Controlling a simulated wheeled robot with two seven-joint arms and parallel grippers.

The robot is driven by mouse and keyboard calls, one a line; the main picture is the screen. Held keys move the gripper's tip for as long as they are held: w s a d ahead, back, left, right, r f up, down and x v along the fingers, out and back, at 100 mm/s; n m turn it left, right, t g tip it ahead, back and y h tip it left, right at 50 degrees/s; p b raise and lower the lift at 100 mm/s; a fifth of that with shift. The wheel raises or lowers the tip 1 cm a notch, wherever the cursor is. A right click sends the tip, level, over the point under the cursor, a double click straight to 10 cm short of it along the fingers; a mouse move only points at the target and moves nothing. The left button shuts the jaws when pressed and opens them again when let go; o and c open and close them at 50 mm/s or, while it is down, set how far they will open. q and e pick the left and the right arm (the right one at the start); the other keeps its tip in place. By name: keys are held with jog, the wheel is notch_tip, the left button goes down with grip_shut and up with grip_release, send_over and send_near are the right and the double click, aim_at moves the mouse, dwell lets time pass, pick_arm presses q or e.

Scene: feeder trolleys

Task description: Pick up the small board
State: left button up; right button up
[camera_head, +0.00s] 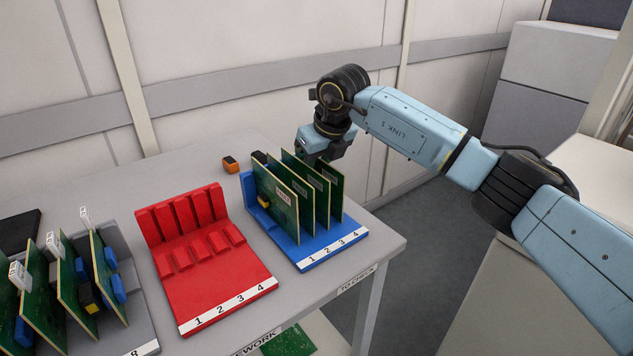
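Several green circuit boards stand upright in the blue rack (318,256), in slots labelled 1 to 4. The front one (276,199) carries a white label and a yellow part. I cannot tell which board is the small one. My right arm reaches in from the right, and its gripper (318,152) is above and behind the rear of the blue rack, close to the boards' top edges. The boards hide its fingertips, so I cannot see whether it is open or touching a board. My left gripper is out of view.
An empty red rack (220,286) stands left of the blue one. A grey rack (143,330) at the left holds several more boards. A small orange-and-black block (231,165) lies behind. Another green board (288,343) lies lower, below the table edge. A wall runs behind the table.

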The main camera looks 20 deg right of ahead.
jog(key=shift+f, duration=0.25)
grip_shut()
dwell(0.3)
